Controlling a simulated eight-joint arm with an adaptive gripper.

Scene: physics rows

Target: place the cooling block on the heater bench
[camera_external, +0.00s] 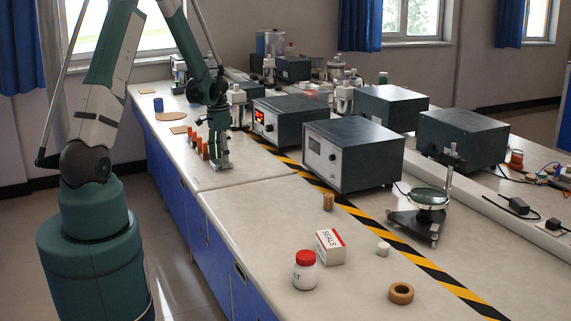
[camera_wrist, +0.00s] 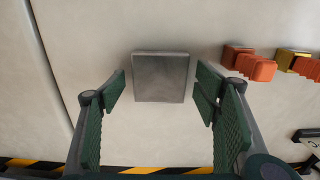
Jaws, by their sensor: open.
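A grey, flat-topped square block (camera_wrist: 162,78), which appears to be the cooling block, lies on the pale bench top in the wrist view. My gripper (camera_wrist: 160,92) is open, with one green-padded finger on each side of the block and a gap to both. In the external view my gripper (camera_external: 219,160) points down, low over the far bench section; the block cannot be made out there behind the fingers. I cannot tell which thing is the heater bench; an instrument box (camera_external: 290,119) with a lit red display stands right of my gripper.
Several orange pieces (camera_external: 199,147) stand close left of my gripper; they also show at right in the wrist view (camera_wrist: 250,63). A second instrument box (camera_external: 352,155) stands nearer. A white jar (camera_external: 305,272) and seals box (camera_external: 330,246) are on the near bench. Bare top lies between.

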